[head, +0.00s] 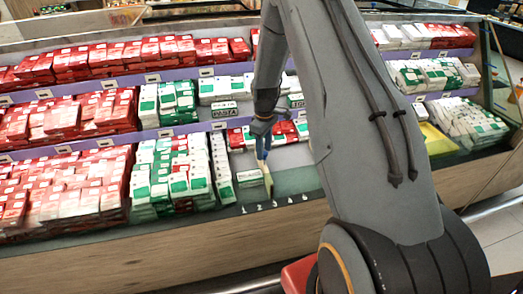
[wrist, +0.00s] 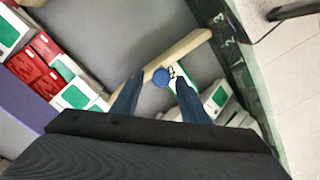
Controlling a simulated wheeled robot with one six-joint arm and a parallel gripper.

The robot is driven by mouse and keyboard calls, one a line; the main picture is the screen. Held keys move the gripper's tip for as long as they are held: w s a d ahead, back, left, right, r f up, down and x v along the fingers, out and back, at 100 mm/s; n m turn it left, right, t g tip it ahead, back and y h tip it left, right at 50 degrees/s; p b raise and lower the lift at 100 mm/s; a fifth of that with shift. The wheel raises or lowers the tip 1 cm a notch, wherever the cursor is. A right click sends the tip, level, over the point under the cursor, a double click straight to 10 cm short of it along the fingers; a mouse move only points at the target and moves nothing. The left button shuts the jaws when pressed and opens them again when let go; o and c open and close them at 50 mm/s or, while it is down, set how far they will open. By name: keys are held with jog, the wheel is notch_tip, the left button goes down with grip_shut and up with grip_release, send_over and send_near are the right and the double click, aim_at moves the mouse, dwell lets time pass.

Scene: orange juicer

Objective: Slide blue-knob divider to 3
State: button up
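The divider is a pale tan bar (wrist: 195,43) with a round blue knob (wrist: 161,77). My gripper (wrist: 160,75) is open, with its blue fingers on either side of the knob and small gaps showing. In the head view, my gripper (head: 262,150) is over the divider (head: 267,181), whose upper part it hides. A number strip runs along the shelf's front edge, with a 2 (wrist: 230,42) near the divider's front end in the wrist view. That end looks to be between 2 and 3, but the small marks make this uncertain.
White-green boxes (head: 223,170) stand left of the divider, with one box (head: 249,178) close beside it. The shelf floor (head: 297,181) right of the divider is bare. Red boxes (head: 75,185) fill the far left. My arm hides part of the shelf's right side.

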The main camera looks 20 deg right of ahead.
jog(key=shift+s, duration=0.1)
jog(key=shift+r, duration=0.1)
notch_tip(320, 180, up, 7)
jog(key=shift+f+b, duration=0.15)
jog(key=shift+b, duration=0.6)
jog(key=shift+r, duration=0.4)
jog(key=shift+r, duration=0.15)
jog(key=s+a+r+m, duration=0.2)
jog(key=s+a+r, duration=0.1)
jog(key=s, duration=0.6)
jog(key=s+a+r+m, duration=0.2)
jog(key=s+a, duration=0.3)
jog(key=s, duration=0.4)
jog(key=s+a+r+m, duration=0.3)
jog(key=s+a+r, duration=0.1)
jog(key=s, duration=0.6)
jog(key=shift+a+r+t, duration=0.2)
jog(key=shift+a+t, duration=0.1)
jog(key=shift+a, duration=0.25)
jog(key=shift+s, duration=0.1)
